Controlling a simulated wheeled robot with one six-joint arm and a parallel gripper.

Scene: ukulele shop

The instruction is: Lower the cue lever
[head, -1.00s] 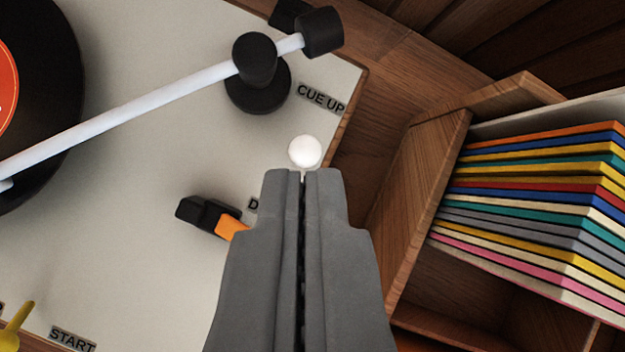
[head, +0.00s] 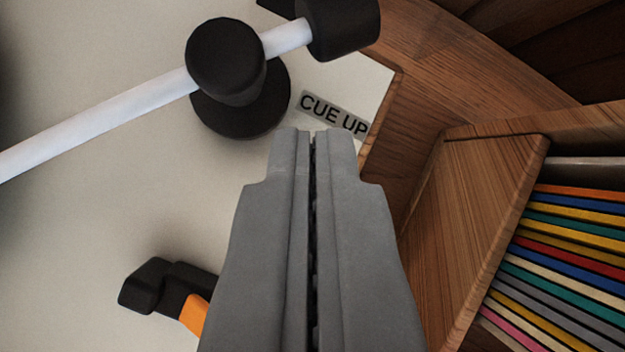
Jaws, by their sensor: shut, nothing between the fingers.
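My gripper (head: 312,138) is shut and empty, fingers together, with its tips just below the CUE UP label (head: 333,113) on the turntable's pale deck (head: 120,210). The white round knob, which looks like the end of the cue lever, is not visible now; my gripper covers the place where it showed. I cannot tell whether the fingers touch it. The white tonearm (head: 120,118) crosses the upper left, with its black pivot (head: 225,62) left of the fingertips.
A black and orange part (head: 165,288) sits on the deck left of my gripper. The deck's wooden edge (head: 380,120) runs just right of the fingertips. A wooden bin (head: 480,220) of colourful record sleeves (head: 570,260) stands at the right.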

